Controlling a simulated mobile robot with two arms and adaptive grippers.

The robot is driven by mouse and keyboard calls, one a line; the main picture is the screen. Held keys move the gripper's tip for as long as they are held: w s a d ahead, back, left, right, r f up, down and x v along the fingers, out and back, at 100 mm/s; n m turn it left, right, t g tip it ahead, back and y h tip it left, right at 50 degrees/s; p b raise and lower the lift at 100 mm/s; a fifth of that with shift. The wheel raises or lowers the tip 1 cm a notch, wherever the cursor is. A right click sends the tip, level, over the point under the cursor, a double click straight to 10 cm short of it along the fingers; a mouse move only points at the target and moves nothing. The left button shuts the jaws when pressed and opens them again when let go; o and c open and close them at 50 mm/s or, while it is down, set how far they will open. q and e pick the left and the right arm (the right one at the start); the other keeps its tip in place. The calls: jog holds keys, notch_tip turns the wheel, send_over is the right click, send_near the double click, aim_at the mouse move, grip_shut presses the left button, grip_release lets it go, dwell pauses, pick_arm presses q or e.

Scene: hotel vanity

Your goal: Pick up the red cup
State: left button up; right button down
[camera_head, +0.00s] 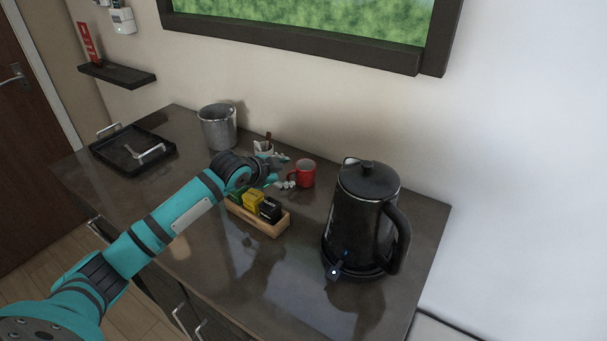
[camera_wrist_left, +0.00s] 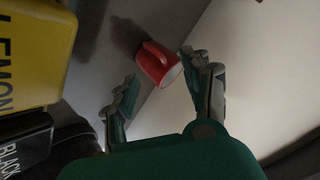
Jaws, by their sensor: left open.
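The red cup (camera_head: 303,173) stands upright on the dark counter, left of the kettle. Its handle side faces left in the head view. My left gripper (camera_head: 272,174) is just left of the cup, above the wooden tea box. In the left wrist view, the gripper (camera_wrist_left: 160,92) is open and empty. The cup (camera_wrist_left: 164,72) shows ahead of the two fingers, nearer the right-hand finger, with its handle in sight. I cannot tell whether that finger touches it. My right gripper is not in view.
A black kettle (camera_head: 364,215) stands right of the cup. A wooden box (camera_head: 262,223) of tea packets lies under my gripper; a yellow lemon packet (camera_wrist_left: 35,50) is close by. A metal bucket (camera_head: 218,128) and black tray (camera_head: 112,158) are further left. The front counter is clear.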

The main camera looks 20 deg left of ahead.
aim_at(297, 174)
pick_arm(q)
jog(key=x, duration=0.3)
jog(key=shift+w+d+f+p, duration=0.15)
jog(key=shift+w+f+p, duration=0.05)
jog(key=shift+w+p, duration=0.15)
jog(key=shift+w+f, duration=0.15)
jog(key=shift+f, duration=0.05)
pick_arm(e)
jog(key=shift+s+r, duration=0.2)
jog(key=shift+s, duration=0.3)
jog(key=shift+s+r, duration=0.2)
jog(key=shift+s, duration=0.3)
pick_arm(q)
jog(key=c, duration=0.9)
grip_shut()
jog(key=shift+f, duration=0.1)
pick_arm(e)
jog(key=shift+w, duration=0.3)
